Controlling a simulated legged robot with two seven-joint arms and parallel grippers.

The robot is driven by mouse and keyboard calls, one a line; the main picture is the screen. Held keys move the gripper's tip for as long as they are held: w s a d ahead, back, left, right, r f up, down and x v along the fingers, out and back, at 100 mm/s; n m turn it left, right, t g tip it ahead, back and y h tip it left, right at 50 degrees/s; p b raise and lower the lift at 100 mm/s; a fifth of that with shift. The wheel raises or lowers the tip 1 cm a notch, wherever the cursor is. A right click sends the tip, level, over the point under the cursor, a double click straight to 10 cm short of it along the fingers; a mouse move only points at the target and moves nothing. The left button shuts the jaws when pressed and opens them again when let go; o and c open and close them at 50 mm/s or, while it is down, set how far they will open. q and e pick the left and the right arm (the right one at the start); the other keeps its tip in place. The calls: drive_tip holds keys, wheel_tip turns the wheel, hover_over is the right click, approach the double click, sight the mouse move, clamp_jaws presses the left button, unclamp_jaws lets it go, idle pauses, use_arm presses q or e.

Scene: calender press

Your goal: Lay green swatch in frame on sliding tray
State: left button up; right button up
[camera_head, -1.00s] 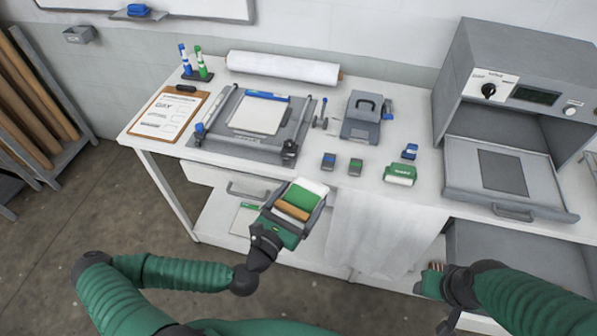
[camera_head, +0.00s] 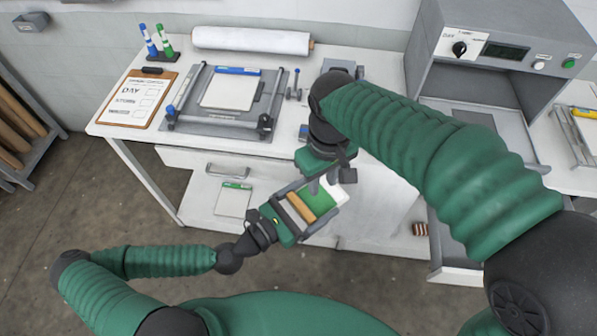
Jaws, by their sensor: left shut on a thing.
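My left gripper (camera_head: 272,226) is shut on a small grey holder (camera_head: 309,232) and holds it out in front of the table. In it lie a green swatch (camera_head: 319,198), a tan swatch (camera_head: 299,208) and a white piece (camera_head: 336,194). My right gripper (camera_head: 325,182) points down over the green swatch. I cannot tell whether its fingers are apart or touch the swatch. The sliding tray (camera_head: 512,128) sits at the press opening at the right, with a dark rectangle (camera_head: 474,118) on it. My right arm hides much of the tray.
The press (camera_head: 510,50) stands at the right. A grey jig with a white pad (camera_head: 230,92), a clipboard (camera_head: 140,98), a white roll (camera_head: 252,40) and markers (camera_head: 158,42) are on the table. My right arm covers the table's middle and right.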

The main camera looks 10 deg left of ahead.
use_arm(q)
drive_tip(key=shift+s+a, duration=0.15)
use_arm(e)
wheel_tip(320, 180, up, 3)
drive_tip(key=n, duration=0.1)
hover_over(299, 205)
use_arm(q)
drive_tip(key=shift+s, duration=0.1)
use_arm(e)
drive_tip(key=shift+n, duration=0.3)
wheel_tip(299, 205, down, 11)
drive_tip(key=shift+a, duration=0.1)
drive_tip(key=shift+f, duration=0.4)
use_arm(q)
drive_tip(key=shift+d, duration=0.2)
